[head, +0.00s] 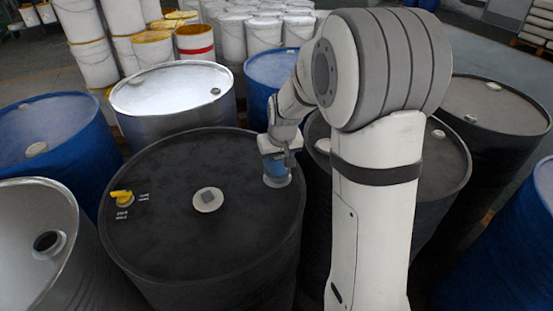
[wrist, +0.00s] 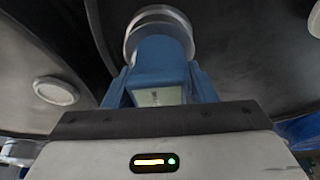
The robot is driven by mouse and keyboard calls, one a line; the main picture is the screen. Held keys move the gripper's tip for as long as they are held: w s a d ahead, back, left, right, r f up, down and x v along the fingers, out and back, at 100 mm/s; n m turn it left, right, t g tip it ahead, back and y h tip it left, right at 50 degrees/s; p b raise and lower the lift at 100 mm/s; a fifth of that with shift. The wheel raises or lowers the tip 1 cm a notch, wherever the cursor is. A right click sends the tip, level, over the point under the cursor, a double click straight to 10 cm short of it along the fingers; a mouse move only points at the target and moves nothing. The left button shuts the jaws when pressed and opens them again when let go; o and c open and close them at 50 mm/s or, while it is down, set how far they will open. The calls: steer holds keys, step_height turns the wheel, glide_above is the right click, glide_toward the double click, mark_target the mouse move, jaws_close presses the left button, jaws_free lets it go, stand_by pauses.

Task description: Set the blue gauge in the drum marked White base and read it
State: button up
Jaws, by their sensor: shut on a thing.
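My gripper (head: 274,150) is shut on the blue gauge (head: 274,166), at the right side of the central black drum's lid (head: 165,240). The gauge's pale round lower end (head: 277,181) is at or just above the lid, inside the rim; I cannot tell whether it is seated. In the wrist view the gauge (wrist: 160,60) sits between the fingers of my gripper (wrist: 160,85). A pale ring (wrist: 158,24) is at its far end and a small pale window (wrist: 160,97) faces the camera. The window's reading is not legible. I can read no "White base" marking.
The central lid carries a yellow valve (head: 121,197) with small labels and a pale round cap (head: 208,199). Blue drums (head: 65,125), a silver drum (head: 170,88) and another black drum (head: 495,105) stand close around. White pails (head: 270,35) are stacked behind.

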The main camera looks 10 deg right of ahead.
steer(key=shift+f+b, duration=0.3)
steer(key=shift+f, duration=0.1)
steer(key=o, duration=1.3)
steer(key=shift+o, duration=0.2)
steer(key=shift+r, duration=0.15)
steer(key=v, duration=0.7)
steer(key=shift+s+r, duration=0.15)
steer(key=shift+r, duration=0.15)
steer(key=s+r+p, duration=0.1)
steer(key=s+r, duration=0.1)
steer(key=s, duration=2.1)
steer(key=shift+s+m+g, duration=0.3)
steer(key=shift+m+g, duration=0.1)
steer(key=shift+a, duration=0.1)
